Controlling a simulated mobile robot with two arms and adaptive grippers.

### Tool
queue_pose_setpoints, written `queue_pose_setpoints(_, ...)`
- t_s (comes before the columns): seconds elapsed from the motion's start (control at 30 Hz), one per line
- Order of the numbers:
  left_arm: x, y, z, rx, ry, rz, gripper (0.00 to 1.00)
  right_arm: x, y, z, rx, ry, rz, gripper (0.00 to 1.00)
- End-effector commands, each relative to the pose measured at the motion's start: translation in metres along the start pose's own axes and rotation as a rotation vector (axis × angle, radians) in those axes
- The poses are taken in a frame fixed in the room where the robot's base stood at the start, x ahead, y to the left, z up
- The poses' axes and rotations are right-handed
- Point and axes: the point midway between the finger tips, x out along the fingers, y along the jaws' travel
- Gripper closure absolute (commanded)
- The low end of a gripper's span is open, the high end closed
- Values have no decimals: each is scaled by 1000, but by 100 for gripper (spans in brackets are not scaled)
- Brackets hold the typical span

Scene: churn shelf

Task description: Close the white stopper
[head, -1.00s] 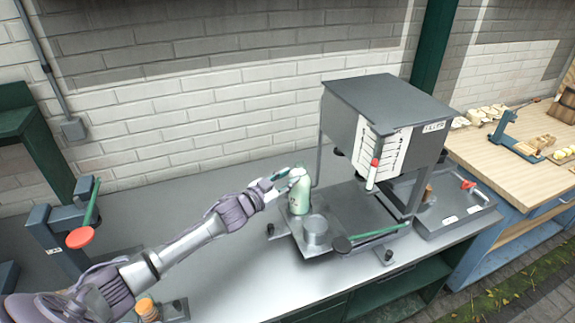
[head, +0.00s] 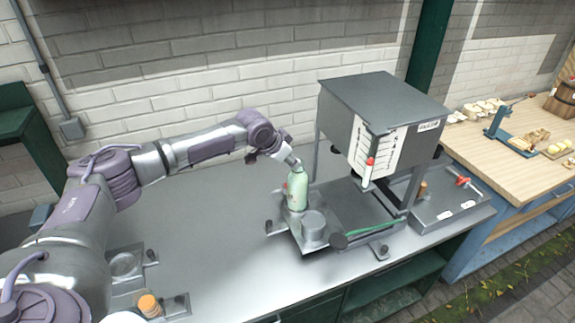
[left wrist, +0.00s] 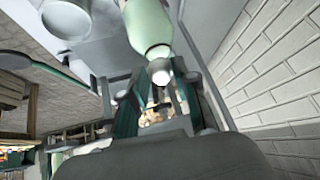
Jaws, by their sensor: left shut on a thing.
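A pale green bottle (head: 297,190) stands upright on the metal filler stand, beside a grey cylinder. It also shows in the left wrist view (left wrist: 147,27), with the white stopper (left wrist: 160,73) at its neck. My left gripper (head: 293,163) is at the top of the bottle, reaching down from the upper left. In the left wrist view its fingers (left wrist: 158,84) are on either side of the stopper, shut on it. In the head view the gripper hides the stopper. Whether the stopper is fully seated cannot be told. My right gripper is not in view.
The filler machine (head: 385,110) with a red-tipped lever (head: 369,167) stands just right of the bottle. A grey cylinder (head: 314,225) and a green-handled bar (head: 365,231) are in front.

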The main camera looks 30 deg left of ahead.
Motion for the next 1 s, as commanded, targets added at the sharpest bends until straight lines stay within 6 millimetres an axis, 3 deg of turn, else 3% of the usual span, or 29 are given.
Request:
queue_pose_setpoints(0.4,7,-2,-18,-12,-302,84,100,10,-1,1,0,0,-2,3)
queue_pose_setpoints(1.0,11,-5,-24,-17,-471,127,100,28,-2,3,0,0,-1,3)
